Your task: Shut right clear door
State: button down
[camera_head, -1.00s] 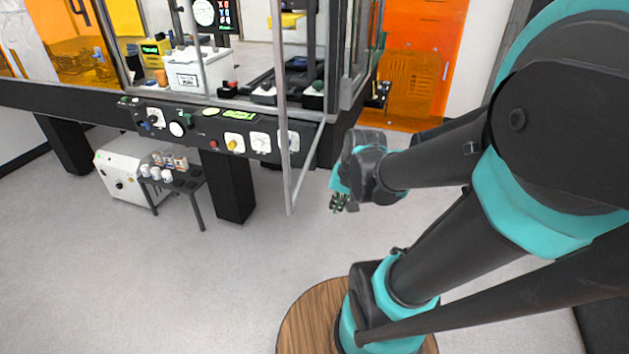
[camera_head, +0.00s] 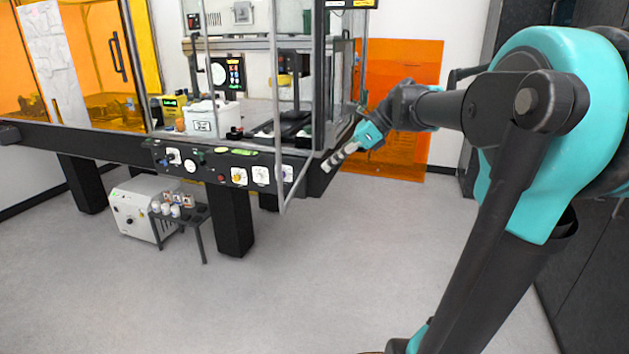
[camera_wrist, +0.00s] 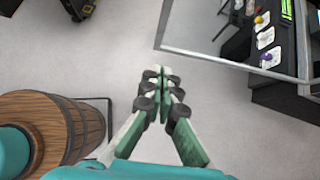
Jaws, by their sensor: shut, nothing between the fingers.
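The right clear door stands open, swung out from the enclosure; its grey metal frame (camera_head: 281,120) shows in the head view, with the free edge post toward me and the bottom rail running back to the enclosure. My gripper (camera_head: 331,164) is on the right, outer side of the door, close to its bottom rail in the picture; I cannot tell whether they touch. The clear panel itself is barely visible.
The control panel (camera_head: 222,167) with knobs runs along the bench front, left of the gripper. A small side table (camera_head: 187,216) and white box (camera_head: 133,212) stand under the bench. An orange panel (camera_head: 412,100) is behind my arm. The floor in front is clear.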

aim_at(283, 189)
jog(key=x, duration=0.4)
jog(key=a+r+x, duration=0.1)
jog(key=x, duration=0.6)
jog(key=shift+w+a, duration=0.2)
jog(key=shift+a, duration=0.3)
jog(key=shift+w+a, duration=0.1)
jog(key=shift+a, duration=0.35)
